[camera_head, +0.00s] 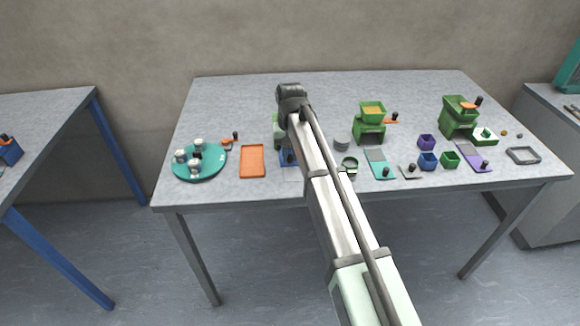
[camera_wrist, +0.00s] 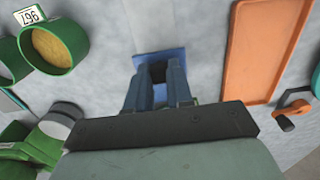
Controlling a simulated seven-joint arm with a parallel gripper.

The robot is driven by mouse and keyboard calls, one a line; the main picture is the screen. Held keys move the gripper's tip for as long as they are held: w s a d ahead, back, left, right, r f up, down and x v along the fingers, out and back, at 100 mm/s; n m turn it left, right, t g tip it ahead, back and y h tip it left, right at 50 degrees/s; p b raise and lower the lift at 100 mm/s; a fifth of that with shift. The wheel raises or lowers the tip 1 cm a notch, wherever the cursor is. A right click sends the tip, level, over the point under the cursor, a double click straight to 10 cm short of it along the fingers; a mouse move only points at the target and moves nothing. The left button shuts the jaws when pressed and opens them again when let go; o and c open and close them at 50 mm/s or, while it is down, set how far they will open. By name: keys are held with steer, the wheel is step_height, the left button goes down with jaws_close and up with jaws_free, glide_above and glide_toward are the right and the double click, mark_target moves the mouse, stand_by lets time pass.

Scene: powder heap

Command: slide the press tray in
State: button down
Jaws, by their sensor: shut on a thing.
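The blue press tray (camera_head: 288,158) shows beside my arm in the head view, at the front of a green machine (camera_head: 278,130), which I take for the press. My arm covers much of both. In the wrist view the blue tray (camera_wrist: 160,57) lies flat on the grey table just beyond my fingertips. My gripper (camera_wrist: 160,78) points down at it and is shut on its handle, which is mostly hidden between the fingers.
An orange tray (camera_head: 252,161) and a teal turntable (camera_head: 199,162) lie to the left. A green cup of yellow powder (camera_wrist: 52,47) and a grey cylinder (camera_head: 342,144) are on the other side. Green mills (camera_head: 369,126) and small coloured boxes (camera_head: 428,160) stand further right. The table's back is clear.

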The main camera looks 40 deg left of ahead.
steer(key=shift+w+a, duration=0.7)
steer(key=shift+w, duration=0.05)
steer(key=c, duration=1.1)
jaws_free()
step_height(320, 180, up, 8)
steer(key=shift+f, duration=0.25)
steer(key=shift+d, duration=0.1)
